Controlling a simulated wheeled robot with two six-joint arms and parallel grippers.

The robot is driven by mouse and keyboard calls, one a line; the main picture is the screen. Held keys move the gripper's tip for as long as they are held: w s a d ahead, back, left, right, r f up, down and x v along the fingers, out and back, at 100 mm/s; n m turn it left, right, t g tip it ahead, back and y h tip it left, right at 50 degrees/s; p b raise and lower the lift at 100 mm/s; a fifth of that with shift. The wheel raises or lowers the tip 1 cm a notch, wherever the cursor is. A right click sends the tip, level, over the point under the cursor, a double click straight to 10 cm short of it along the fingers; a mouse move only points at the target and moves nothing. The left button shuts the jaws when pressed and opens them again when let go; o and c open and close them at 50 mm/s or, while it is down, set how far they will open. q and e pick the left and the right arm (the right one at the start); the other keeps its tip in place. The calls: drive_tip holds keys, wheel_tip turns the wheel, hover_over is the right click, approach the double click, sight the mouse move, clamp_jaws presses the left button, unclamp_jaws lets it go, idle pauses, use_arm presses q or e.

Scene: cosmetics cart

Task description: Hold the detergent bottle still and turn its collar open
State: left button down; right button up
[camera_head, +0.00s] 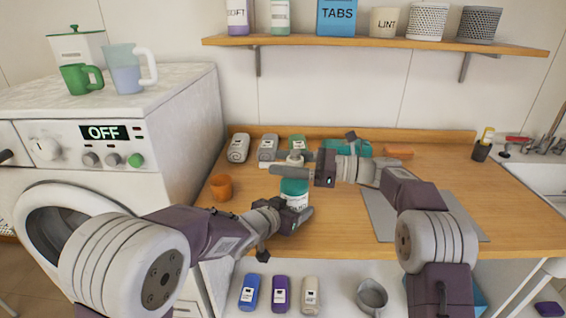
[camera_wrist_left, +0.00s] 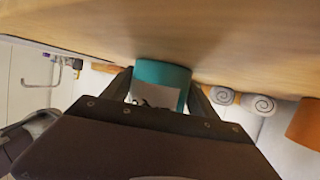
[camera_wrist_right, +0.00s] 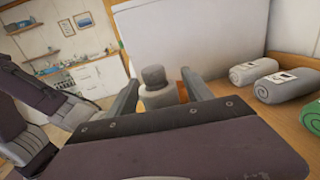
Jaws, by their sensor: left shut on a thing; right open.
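The detergent bottle (camera_head: 294,188) is teal with a white label and stands upright on the wooden counter. Its pale collar and top (camera_head: 295,158) show above the teal body. My left gripper (camera_head: 295,213) is shut on the lower body of the bottle; the left wrist view shows the teal body (camera_wrist_left: 162,72) between its fingers. My right gripper (camera_head: 286,164) is open at the height of the collar. In the right wrist view the grey collar and top (camera_wrist_right: 154,82) sit between the spread fingers, with gaps on both sides. The fingers partly hide the bottle.
An orange cup (camera_head: 221,187) stands left of the bottle. Rolled towels (camera_head: 238,148) lie behind it. A grey mat (camera_head: 381,218) lies to the right, under my right arm. The washing machine (camera_head: 180,130) borders the counter at left. A wall shelf (camera_head: 380,43) hangs above.

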drive_tip(key=s+d, duration=0.1)
drive_tip(key=d, duration=1)
drive_tip(key=shift+s+d, duration=0.3)
drive_tip(key=shift+s, duration=0.05)
use_arm(q)
drive_tip(key=shift+c, duration=0.8)
unclamp_jaws()
